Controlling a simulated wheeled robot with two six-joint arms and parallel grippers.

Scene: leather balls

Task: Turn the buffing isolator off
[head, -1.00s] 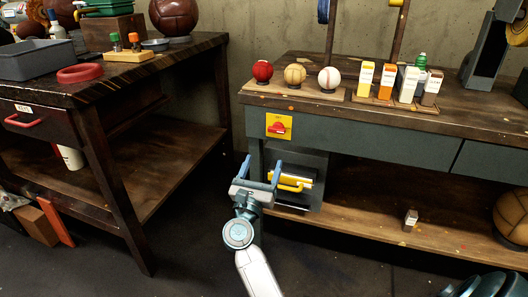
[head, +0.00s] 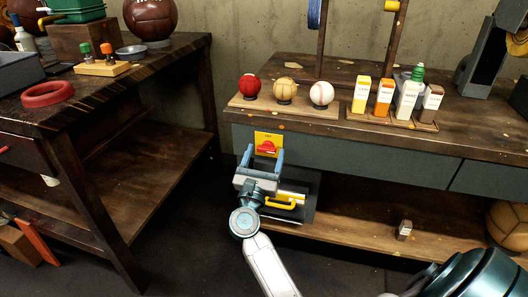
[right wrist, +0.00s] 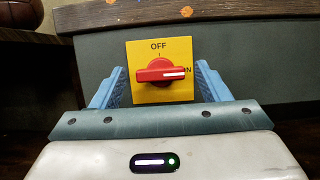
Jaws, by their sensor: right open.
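The buffing isolator is a yellow plate (head: 267,136) with a red rotary knob (right wrist: 150,77), on the front left of the right-hand workbench. In the right wrist view the plate (right wrist: 138,52) reads OFF at the top, and a partly hidden label is at the right. The knob lies horizontal, its white mark pointing right, away from OFF. My right gripper (head: 264,156) is open in front of the isolator. In the right wrist view its blue fingers (right wrist: 160,80) stand either side of the plate, with the knob between them, apparently untouched. My left gripper is not in view.
Just below the isolator is a grey drawer unit with a yellow handle (head: 281,203). Balls (head: 285,88) and small cartons (head: 384,96) stand on the bench top above. A dark wooden table (head: 110,92) stands at the left, with open floor between.

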